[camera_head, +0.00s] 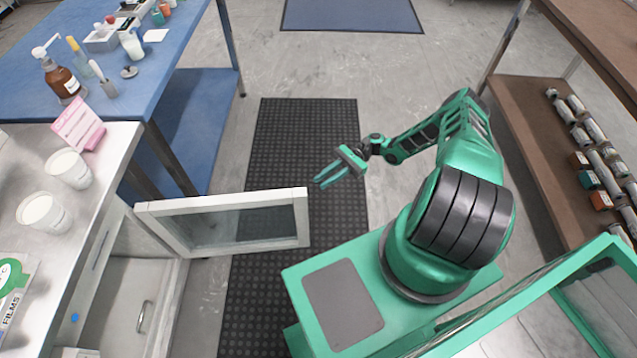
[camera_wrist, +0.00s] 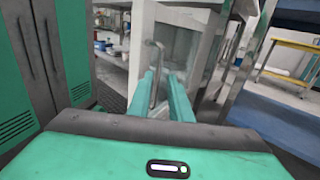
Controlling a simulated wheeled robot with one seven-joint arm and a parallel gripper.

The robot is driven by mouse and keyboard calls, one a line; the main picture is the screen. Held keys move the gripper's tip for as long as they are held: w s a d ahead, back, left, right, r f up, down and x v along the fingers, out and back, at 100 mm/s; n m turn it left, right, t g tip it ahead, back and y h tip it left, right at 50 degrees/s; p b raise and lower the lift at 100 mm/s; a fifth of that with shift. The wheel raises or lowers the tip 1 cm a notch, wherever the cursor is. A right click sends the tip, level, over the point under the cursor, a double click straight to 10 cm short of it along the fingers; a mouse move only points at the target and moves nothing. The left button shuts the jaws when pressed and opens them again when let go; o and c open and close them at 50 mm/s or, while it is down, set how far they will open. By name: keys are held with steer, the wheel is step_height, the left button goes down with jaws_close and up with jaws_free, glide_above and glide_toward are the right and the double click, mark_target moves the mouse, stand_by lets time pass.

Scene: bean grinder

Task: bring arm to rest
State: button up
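My green arm reaches out over the black ribbed floor mat and is bent at the elbow. My gripper (camera_head: 320,180) hangs in the air above the mat, to the upper right of the open glass-paned cabinet door (camera_head: 298,220). Its two fingers stand apart with nothing between them. In the wrist view the gripper (camera_wrist: 162,75) also shows a gap between its fingers. A metal handle (camera_wrist: 156,62) on a white cabinet front appears beyond the fingertips in that view. Whether it is near them I cannot tell.
A metal counter (camera_head: 98,165) with white cups (camera_head: 68,167) is at the left. A blue table (camera_head: 180,45) with bottles stands behind it. A brown shelf (camera_head: 525,120) with several items stands at the right. The floor mat (camera_head: 305,125) beyond my gripper is clear.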

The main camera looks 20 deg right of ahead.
stand_by(0.5)
steer(key=s+d+r+n+h, duration=0.2)
steer(key=d+r+h, duration=0.2)
steer(key=r, duration=0.7)
steer(key=s+d+r+n+h, duration=0.1)
steer(key=d+r+n+h, duration=0.3)
steer(key=r, duration=0.6)
steer(key=s+d+r+h, duration=0.25)
steer(key=r+h, duration=0.25)
steer(key=r, duration=0.6)
steer(key=s+r+n+t+h, duration=0.1)
steer(key=s+r+t+h, duration=0.1)
steer(key=s+r, duration=0.5)
steer(key=s+d+r+n+t+h, duration=0.1)
steer(key=s+r+t+h, duration=0.1)
steer(key=s+r, duration=0.5)
steer(key=s, duration=0.6)
steer(key=shift+r+n+t, duration=0.25)
steer(key=shift+n+t, duration=0.05)
steer(key=shift+s+d, duration=0.1)
steer(key=shift+d, duration=0.1)
